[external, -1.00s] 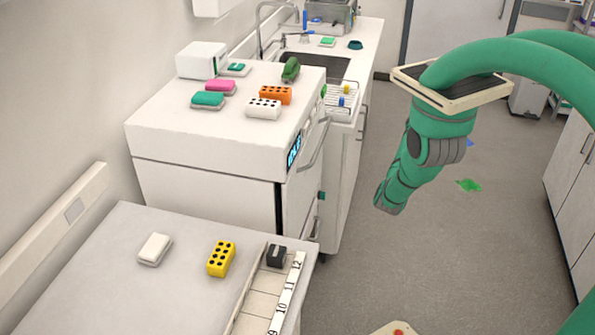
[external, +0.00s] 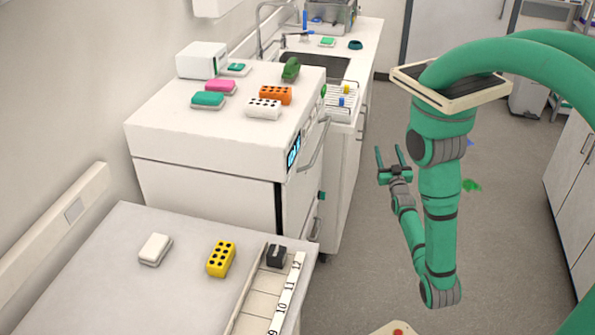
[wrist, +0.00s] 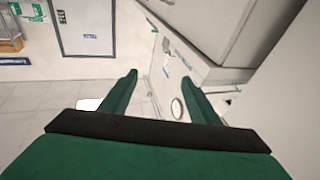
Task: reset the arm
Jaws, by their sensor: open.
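My gripper (external: 390,160) is raised in the air over the aisle, to the right of the white cabinet with the sink. Its two green fingers are spread and point up in the external view, with nothing between them. My green arm hangs down from its mount, bends at the bottom and folds back up to the gripper. In the wrist view the two fingers (wrist: 155,95) also stand apart and empty, facing a pale floor and a white cabinet side.
A white-topped cabinet (external: 160,115) holds coloured racks and boxes. The nearer grey table (external: 120,240) bears a white box (external: 155,249), a yellow rack (external: 221,258) and a numbered tray (external: 240,317). The sink (external: 315,66) lies behind.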

